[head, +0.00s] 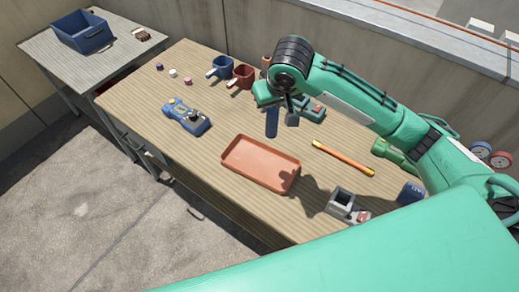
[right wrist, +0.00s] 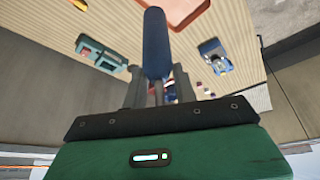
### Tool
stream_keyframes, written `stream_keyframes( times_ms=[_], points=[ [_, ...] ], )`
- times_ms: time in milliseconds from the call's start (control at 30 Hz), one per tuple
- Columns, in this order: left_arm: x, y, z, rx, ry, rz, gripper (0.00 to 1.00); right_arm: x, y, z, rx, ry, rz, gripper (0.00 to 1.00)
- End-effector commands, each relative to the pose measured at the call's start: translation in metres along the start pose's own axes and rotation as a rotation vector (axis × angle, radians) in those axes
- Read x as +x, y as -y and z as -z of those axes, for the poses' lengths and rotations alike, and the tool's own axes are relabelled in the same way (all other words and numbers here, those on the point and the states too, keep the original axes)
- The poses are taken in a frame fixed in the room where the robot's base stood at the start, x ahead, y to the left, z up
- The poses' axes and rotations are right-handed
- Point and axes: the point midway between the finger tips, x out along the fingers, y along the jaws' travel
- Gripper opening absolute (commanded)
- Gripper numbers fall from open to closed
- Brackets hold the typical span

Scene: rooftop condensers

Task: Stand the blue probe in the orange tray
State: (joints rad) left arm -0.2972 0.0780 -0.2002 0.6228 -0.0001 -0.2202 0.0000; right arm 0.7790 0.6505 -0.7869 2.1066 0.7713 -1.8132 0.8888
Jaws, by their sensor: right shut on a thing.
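The blue probe (head: 272,122) is held by my right gripper (head: 281,103) above the table, roughly upright in the head view. In the right wrist view the probe (right wrist: 155,42) stands out between the two fingers (right wrist: 157,90), which are shut on it. The orange tray (head: 243,173) is a shallow, empty rectangle on the table, in front of the probe and apart from it. Part of the tray (right wrist: 178,10) shows at the top of the right wrist view. My left gripper is not in view.
A blue meter (head: 187,116) lies left of the tray. An orange-yellow stick (head: 343,157), a grey holder (head: 341,203) and a green torch (head: 393,154) lie to the right. A blue bin (head: 82,37) sits on the side table.

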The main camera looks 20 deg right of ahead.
Motion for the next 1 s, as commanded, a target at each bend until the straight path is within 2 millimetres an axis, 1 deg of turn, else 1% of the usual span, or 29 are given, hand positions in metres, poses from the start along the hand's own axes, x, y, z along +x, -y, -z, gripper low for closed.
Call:
stream_keyframes(
  times_ms=[267,400,500,600,767,900,1000],
  points=[
    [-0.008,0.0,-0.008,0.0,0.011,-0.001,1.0,0.064,0.0,-0.029,-0.001,0.007,-0.002,0.0],
    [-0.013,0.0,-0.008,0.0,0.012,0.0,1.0,0.098,0.0,-0.043,-0.001,0.006,-0.003,0.0],
    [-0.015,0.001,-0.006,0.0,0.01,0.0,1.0,0.118,0.0,-0.051,-0.001,0.004,-0.002,0.0],
    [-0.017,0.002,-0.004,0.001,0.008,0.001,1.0,0.131,0.0,-0.056,-0.002,0.002,-0.002,0.0],
    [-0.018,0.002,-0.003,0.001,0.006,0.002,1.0,0.142,0.001,-0.06,-0.002,0.002,-0.001,0.0],
    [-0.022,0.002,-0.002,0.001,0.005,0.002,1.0,0.162,0.001,-0.069,-0.002,0.003,-0.002,0.0],
    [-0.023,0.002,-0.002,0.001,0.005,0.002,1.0,0.173,0.001,-0.073,-0.002,0.002,-0.001,0.0]
  ],
)
